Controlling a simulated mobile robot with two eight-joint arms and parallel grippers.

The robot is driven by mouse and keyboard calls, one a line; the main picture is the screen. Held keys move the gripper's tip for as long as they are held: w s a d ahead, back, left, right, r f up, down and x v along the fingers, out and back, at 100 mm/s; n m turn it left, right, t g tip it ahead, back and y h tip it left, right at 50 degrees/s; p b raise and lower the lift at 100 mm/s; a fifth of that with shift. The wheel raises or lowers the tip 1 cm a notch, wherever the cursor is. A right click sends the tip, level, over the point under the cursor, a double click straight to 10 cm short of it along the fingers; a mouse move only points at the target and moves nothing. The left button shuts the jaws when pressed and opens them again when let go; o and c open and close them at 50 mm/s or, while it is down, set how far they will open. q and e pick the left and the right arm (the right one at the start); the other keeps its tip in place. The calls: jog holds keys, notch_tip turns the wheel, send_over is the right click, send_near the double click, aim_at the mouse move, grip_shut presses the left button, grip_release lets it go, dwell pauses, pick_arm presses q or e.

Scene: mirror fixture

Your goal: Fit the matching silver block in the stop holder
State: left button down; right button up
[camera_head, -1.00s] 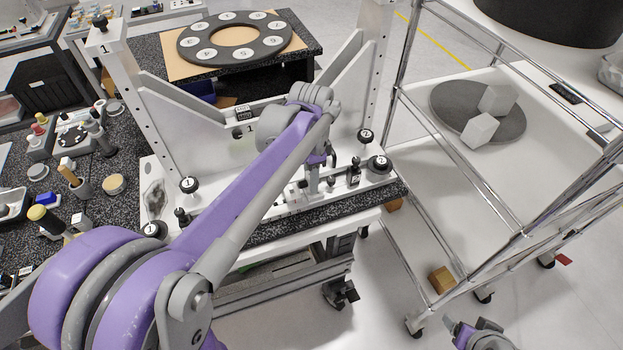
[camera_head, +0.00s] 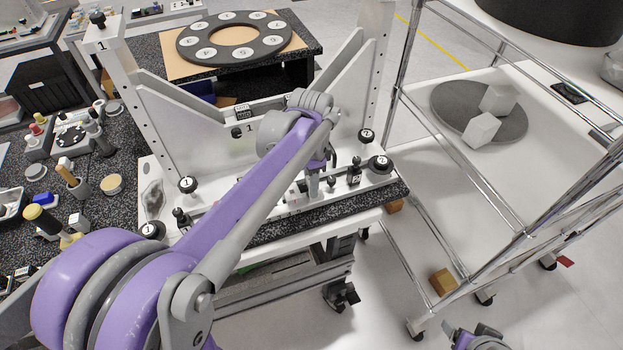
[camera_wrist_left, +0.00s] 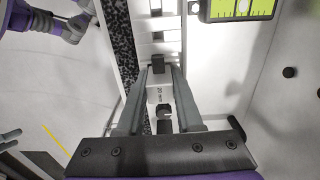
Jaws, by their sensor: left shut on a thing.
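My left gripper (camera_head: 313,188) reaches down to the white rail at the front foot of the mirror fixture (camera_head: 200,125). In the left wrist view its two fingers (camera_wrist_left: 162,72) are shut on a silver block (camera_wrist_left: 160,95), which carries small dark markings. A dark piece (camera_wrist_left: 158,64) shows at the block's far end. The slotted white rail (camera_wrist_left: 153,28) lies just beyond the fingertips. I cannot tell whether the block is seated in the stop holder. Part of my right arm's end (camera_head: 478,337) shows at the bottom edge; its jaws are unclear.
Black knobs (camera_head: 378,164) and small black clamps (camera_head: 354,172) stand close to the left gripper. A yellow-green level (camera_wrist_left: 240,8) shows in the left wrist view. A wire-frame cart (camera_head: 470,190) stands right. The left bench is crowded with small parts.

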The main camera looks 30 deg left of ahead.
pick_arm(q)
jog(key=shift+r, duration=0.1)
pick_arm(e)
jog(key=shift+r, duration=0.1)
pick_arm(q)
jog(key=shift+r+p, duration=0.8)
jog(key=shift+r, duration=0.65)
pick_arm(e)
jog(key=shift+w+r, duration=0.25)
jog(key=shift+r, duration=0.3)
jog(key=shift+w+r, duration=0.25)
jog(key=shift+r, duration=0.25)
pick_arm(q)
jog(key=shift+f, duration=0.1)
pick_arm(e)
jog(key=shift+s, duration=0.1)
